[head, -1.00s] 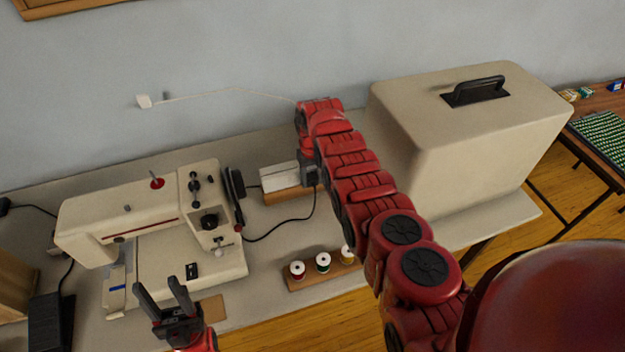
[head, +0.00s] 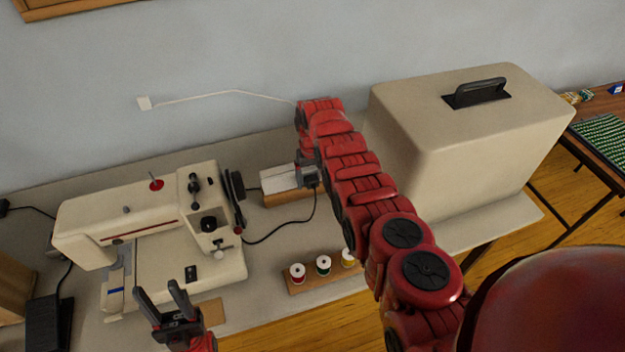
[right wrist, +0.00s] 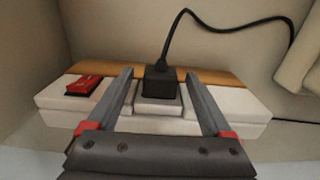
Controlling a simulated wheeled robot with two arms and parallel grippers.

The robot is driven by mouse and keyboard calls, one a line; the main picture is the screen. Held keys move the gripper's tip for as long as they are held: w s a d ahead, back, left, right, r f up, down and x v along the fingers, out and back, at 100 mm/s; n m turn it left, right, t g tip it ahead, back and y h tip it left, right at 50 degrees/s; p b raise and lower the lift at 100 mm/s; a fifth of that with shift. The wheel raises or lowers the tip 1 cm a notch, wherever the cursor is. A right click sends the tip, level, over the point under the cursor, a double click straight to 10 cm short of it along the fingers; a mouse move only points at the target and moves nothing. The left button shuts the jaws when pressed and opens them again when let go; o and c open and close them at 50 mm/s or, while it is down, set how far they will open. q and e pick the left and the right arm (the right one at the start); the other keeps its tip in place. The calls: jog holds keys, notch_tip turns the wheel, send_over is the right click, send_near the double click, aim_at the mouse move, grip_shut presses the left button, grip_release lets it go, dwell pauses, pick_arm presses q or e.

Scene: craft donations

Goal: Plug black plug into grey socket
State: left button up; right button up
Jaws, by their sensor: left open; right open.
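The black plug (right wrist: 160,82) stands upright on the grey socket (right wrist: 158,104) in the right wrist view and looks seated in it; its prongs are hidden. Its black cord (right wrist: 172,40) rises from it and curves right. My right gripper (right wrist: 157,73) is open, one finger on each side of the plug, with gaps between. In the head view my right gripper (head: 309,175) is at the right end of the white power strip (head: 280,178), and the arm partly hides the plug there. My left gripper (head: 157,290) is open and empty near the sewing machine's front.
The power strip sits on a wooden block (head: 285,198) and has a red switch (right wrist: 84,86). The sewing machine (head: 150,225) stands left. Several thread spools (head: 323,265) stand in front. A large beige case (head: 470,130) is close on the right, the wall behind.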

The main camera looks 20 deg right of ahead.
notch_tip(320, 180, up, 8)
jog(key=shift+r+b, duration=0.15)
jog(key=shift+b, duration=1.05)
notch_tip(320, 180, up, 9)
jog(key=p, duration=0.3)
